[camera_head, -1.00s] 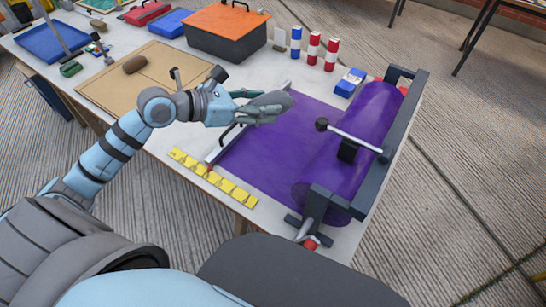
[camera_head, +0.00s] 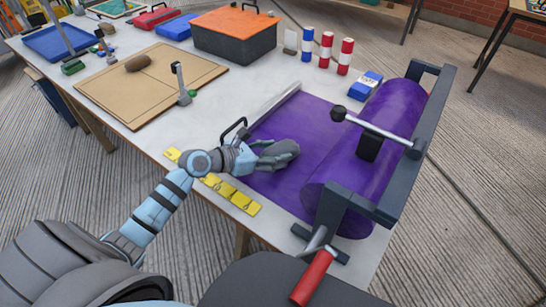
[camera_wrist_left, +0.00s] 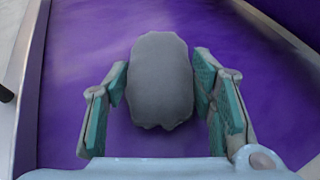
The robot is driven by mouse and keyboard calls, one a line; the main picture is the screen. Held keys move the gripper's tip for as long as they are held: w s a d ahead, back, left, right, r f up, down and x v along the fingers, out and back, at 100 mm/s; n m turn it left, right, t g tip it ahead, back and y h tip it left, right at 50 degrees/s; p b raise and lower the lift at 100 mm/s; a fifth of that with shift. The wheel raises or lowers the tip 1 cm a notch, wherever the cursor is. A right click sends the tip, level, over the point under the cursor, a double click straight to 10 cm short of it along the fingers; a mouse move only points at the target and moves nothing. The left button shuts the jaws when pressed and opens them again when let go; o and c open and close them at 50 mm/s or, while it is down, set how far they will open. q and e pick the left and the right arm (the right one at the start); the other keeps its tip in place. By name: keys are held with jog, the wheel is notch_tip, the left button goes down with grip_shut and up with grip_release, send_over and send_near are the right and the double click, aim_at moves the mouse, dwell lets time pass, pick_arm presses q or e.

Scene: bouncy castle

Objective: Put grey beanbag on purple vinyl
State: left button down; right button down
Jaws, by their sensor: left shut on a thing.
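The grey beanbag (camera_head: 281,149) is between the fingers of my left gripper (camera_head: 270,155), which is shut on it. In the left wrist view the beanbag (camera_wrist_left: 160,80) sits between the two teal-padded fingers (camera_wrist_left: 160,100), with purple behind it. The purple vinyl (camera_head: 308,125) lies flat on the table and runs up to a purple roll (camera_head: 375,150) in a dark frame. The beanbag is over the flat sheet; I cannot tell whether it touches it. My right gripper is not in view.
A yellow strip (camera_head: 235,195) lies along the table's front edge. A cardboard sheet (camera_head: 145,85) with a brown beanbag (camera_head: 140,62) is at left. A crate with an orange lid (camera_head: 235,35), striped cans (camera_head: 326,50) and a blue box (camera_head: 365,85) stand behind. A dark-knobbed bar (camera_head: 370,125) spans near the roll.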

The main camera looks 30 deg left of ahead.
pick_arm(q)
jog(key=shift+r, duration=0.2)
jog(key=shift+f, duration=0.2)
jog(key=c, duration=0.7)
grip_release()
jog(key=shift+f, duration=0.1)
jog(key=shift+r, duration=0.3)
jog(key=p+v, duration=0.3)
jog(key=v, duration=0.8)
jog(key=shift+s+a+p, duration=0.1)
jog(key=shift+s+p, duration=0.05)
jog(key=shift+p, duration=0.2)
jog(key=shift+s+a+r, duration=0.1)
jog(key=shift+s+a, duration=0.1)
